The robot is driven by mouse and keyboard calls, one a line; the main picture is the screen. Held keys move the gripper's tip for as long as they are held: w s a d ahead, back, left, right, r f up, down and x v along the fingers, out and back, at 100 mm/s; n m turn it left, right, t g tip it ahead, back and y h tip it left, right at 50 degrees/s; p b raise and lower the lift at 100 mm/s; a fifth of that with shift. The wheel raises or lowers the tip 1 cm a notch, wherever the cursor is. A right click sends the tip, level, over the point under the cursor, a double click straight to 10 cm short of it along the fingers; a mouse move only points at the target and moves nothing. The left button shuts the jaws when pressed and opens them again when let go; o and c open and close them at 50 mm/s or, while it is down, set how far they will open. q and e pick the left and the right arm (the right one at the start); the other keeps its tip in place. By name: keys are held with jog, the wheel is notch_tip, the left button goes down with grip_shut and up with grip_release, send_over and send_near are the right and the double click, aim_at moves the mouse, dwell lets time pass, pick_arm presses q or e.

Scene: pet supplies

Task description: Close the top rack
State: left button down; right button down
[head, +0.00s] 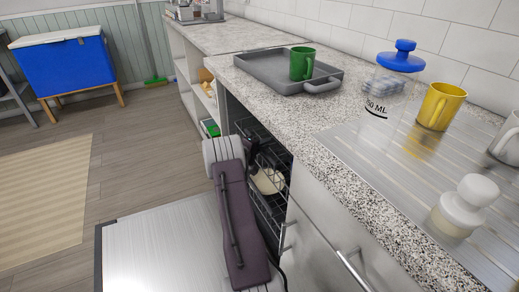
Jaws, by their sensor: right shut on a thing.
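The dishwasher stands under the counter with its door (150,255) folded down flat. The dark wire top rack (262,133) shows in the opening, mostly inside and partly hidden behind my right arm. A cream dish (268,181) shows among the wires. My right gripper (254,150) is at the front of the top rack, dark against the dark opening, and shut on the rack's front edge; the exact contact is hard to make out. My left gripper is not in view.
The counter above holds a grey tray (262,70) with a green mug (302,63), a blue-lidded jar (385,95), a yellow mug (440,106) and a white bottle (464,205). A blue cooler (65,65) stands far left. Floor beyond the door is clear.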

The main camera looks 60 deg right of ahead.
jog(key=c, duration=1.8)
grip_release()
jog(key=shift+s+d, duration=0.1)
jog(key=shift+o, duration=0.5)
jog(key=shift+s+d, duration=0.1)
jog(key=p+v, duration=0.2)
jog(key=v, duration=0.7)
